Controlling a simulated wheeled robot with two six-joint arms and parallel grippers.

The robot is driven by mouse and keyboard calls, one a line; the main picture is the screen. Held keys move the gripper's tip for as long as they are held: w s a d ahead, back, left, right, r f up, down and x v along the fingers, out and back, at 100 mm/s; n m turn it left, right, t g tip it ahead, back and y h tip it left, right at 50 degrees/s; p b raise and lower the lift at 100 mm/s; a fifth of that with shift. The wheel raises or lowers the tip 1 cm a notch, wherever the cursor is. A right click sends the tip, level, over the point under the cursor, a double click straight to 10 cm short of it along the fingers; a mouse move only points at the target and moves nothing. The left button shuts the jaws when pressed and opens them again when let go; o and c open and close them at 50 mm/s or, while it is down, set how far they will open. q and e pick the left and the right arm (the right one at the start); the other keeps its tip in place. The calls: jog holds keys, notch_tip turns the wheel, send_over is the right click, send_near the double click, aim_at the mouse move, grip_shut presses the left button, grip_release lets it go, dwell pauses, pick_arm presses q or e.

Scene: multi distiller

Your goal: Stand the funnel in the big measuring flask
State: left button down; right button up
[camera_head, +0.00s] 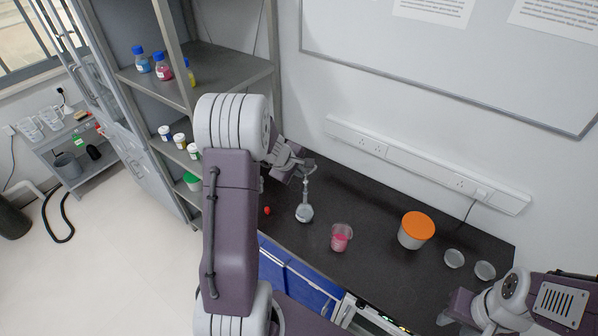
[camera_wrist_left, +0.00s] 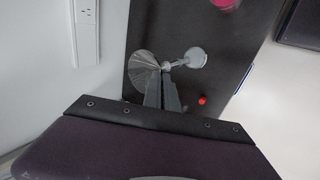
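The big measuring flask (camera_head: 304,212) stands upright on the dark bench, with a round bulb and a long thin neck. It also shows in the left wrist view (camera_wrist_left: 196,58). The clear ribbed funnel (camera_wrist_left: 142,66) is at the fingertips of my left gripper (camera_wrist_left: 163,76), its wide end away from the flask. The fingers are close together on its narrow part, right at the flask's mouth; I cannot tell whether the stem is inside. My left gripper (camera_head: 306,173) is above the flask in the head view. My right gripper (camera_head: 451,309) is at the lower right, its fingers unclear.
A cup with pink contents (camera_head: 341,238), an orange-lidded tub (camera_head: 416,229) and two small clear dishes (camera_head: 454,258) stand to the right on the bench. A small red object (camera_head: 267,211) lies left of the flask. Shelves with bottles (camera_head: 163,67) stand at the left.

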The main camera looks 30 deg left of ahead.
pick_arm(q)
jog(key=shift+f+b, duration=1.1)
jog(key=shift+b, duration=0.05)
jog(key=c, duration=1.6)
grip_release()
jog(key=shift+r, duration=0.1)
jog(key=p+v, duration=0.1)
jog(key=v, duration=0.8)
jog(key=shift+p, duration=0.3)
jog(key=shift+s, duration=0.1)
